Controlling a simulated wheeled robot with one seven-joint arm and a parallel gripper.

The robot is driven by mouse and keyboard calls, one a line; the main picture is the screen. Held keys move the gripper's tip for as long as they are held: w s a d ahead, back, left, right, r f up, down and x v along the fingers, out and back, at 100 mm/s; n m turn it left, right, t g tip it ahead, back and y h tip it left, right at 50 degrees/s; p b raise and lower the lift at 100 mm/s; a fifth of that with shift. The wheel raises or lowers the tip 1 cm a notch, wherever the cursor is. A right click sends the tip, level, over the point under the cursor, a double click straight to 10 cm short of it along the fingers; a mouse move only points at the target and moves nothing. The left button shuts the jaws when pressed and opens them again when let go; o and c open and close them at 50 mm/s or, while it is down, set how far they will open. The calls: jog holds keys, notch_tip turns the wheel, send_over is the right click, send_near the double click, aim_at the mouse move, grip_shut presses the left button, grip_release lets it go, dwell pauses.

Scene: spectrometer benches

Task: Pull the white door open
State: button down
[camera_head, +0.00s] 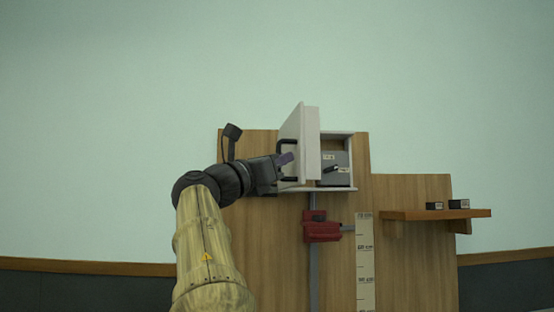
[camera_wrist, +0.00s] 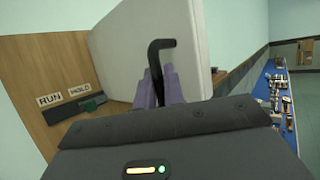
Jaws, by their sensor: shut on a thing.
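The white door (camera_head: 308,143) stands swung out from its small white cabinet (camera_head: 352,160), well ajar, with the inside showing to its right. The door's black handle (camera_head: 287,146) is on its left face. My gripper (camera_head: 285,159) reaches it from the left. In the wrist view, the white door (camera_wrist: 190,40) fills the upper middle and the bent black handle (camera_wrist: 155,60) runs down between the purple fingers of my gripper (camera_wrist: 164,88). The fingers are shut on the handle. Its lower end is hidden by the gripper body.
Inside the cabinet is a grey box (camera_head: 337,172) with a black knob. Below are a red clamp (camera_head: 321,226) on a post and a ruler scale (camera_head: 365,262). A wooden shelf (camera_head: 435,214) at right holds two small black blocks. RUN and HOLD labels (camera_wrist: 64,96) are on the wooden panel.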

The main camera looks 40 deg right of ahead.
dwell(0.3)
jog(key=c, duration=1.5)
grip_release()
jog(key=shift+a, duration=0.1)
jog(key=shift+a+f, duration=0.15)
jog(key=shift+a, duration=0.05)
jog(key=b+v, duration=0.7)
jog(key=v, duration=0.9)
jog(key=shift+a, duration=0.45)
